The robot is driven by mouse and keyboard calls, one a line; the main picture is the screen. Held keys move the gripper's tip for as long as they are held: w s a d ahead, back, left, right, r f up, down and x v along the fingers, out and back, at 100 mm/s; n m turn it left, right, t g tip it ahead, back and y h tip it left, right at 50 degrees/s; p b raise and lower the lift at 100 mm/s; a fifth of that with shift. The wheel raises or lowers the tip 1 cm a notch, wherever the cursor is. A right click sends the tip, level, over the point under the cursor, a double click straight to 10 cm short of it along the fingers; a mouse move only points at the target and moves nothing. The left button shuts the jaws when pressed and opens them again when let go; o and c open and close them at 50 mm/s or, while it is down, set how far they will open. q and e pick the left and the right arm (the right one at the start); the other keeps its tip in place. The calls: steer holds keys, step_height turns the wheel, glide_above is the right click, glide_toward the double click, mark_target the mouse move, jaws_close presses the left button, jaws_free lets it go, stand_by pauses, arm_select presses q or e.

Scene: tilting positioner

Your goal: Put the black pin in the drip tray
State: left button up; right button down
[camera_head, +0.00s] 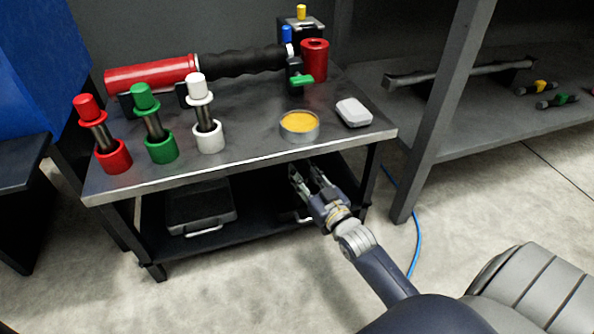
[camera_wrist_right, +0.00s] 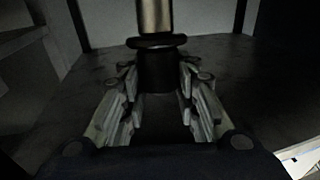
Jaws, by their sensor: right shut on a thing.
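The black pin (camera_wrist_right: 158,68) stands upright between the fingers of my right gripper (camera_wrist_right: 157,95) in the right wrist view. It has a black end with a wide collar and a bare metal shaft above. My right gripper also shows in the head view (camera_head: 308,172), at the front edge of the bench, over the dark lower shelf. It is shut on the pin's black end. In the head view the pin cannot be made out against the dark shelf. I cannot identify the drip tray for sure. My left gripper is not in view.
Red (camera_head: 113,155), green (camera_head: 160,147) and white (camera_head: 208,136) pins stand on the metal bench top (camera_head: 250,153). A round tin with yellow contents (camera_head: 299,125) and a white box (camera_head: 354,113) are near its right end. A dark case (camera_head: 201,206) lies on the lower shelf.

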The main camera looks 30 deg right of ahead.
steer(key=shift+w+r+g+b, duration=0.3)
steer(key=shift+w+g, duration=0.2)
steer(key=shift+w, duration=0.25)
steer(key=shift+w+r+g+b, duration=0.15)
steer(key=shift+w+g+b, duration=0.1)
steer(key=shift+w+g, duration=0.4)
steer(key=shift+w+f+b, duration=0.25)
steer(key=shift+f+b, duration=0.1)
steer(key=shift+s+f+b, duration=0.1)
steer(key=shift+f+b, duration=0.35)
steer(key=shift+b, duration=0.05)
steer(key=shift+f, duration=0.1)
steer(key=c, duration=1.2)
jaws_free()
steer(key=shift+f, duration=0.2)
